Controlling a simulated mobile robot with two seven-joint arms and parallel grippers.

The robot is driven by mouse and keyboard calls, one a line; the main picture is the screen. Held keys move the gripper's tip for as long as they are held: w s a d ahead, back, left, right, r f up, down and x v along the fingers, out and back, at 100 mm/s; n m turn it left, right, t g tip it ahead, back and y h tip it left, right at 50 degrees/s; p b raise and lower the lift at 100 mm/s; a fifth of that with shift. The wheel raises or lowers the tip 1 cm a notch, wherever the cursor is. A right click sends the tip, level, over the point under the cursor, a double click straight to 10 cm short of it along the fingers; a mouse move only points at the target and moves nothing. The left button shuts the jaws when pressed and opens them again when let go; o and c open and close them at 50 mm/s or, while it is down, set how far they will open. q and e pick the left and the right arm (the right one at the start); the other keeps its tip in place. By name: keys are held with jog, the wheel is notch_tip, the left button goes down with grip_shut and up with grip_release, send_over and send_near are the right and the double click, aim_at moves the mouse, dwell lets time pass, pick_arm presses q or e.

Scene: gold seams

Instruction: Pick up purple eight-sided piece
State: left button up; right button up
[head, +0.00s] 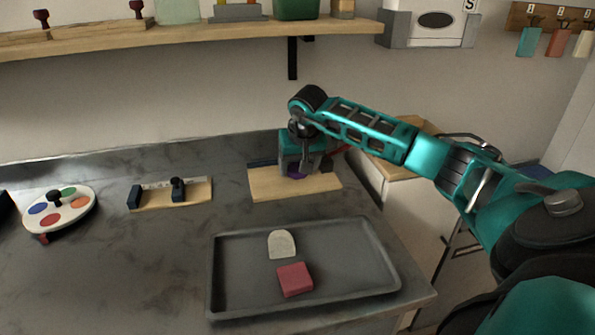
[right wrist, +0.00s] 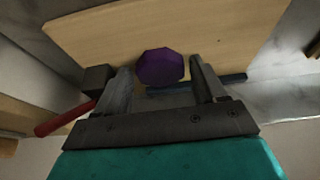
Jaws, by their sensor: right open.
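The purple eight-sided piece (right wrist: 160,67) lies on a pale wooden board (right wrist: 90,35) and shows between the fingertips of my right gripper in the right wrist view. In the head view only a sliver of the purple piece (head: 297,175) shows under the gripper. My right gripper (head: 298,170) points down over the wooden board (head: 265,187). In the right wrist view the fingers of my right gripper (right wrist: 162,75) are apart, one on each side of the piece, with gaps. I cannot tell the exact height of the fingertips. My left gripper is not in view.
A grey tray (head: 222,290) in front holds a white arched piece (head: 282,244) and a red block (head: 295,280). A wooden fixture (head: 195,192) and a round palette (head: 75,207) stand left. A red-handled tool (right wrist: 65,117) lies beside the board. A shelf (head: 180,38) hangs above.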

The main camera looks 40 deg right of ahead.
jog(key=shift+c, duration=0.4)
jog(key=c, duration=0.8)
jog(key=shift+r, duration=0.1)
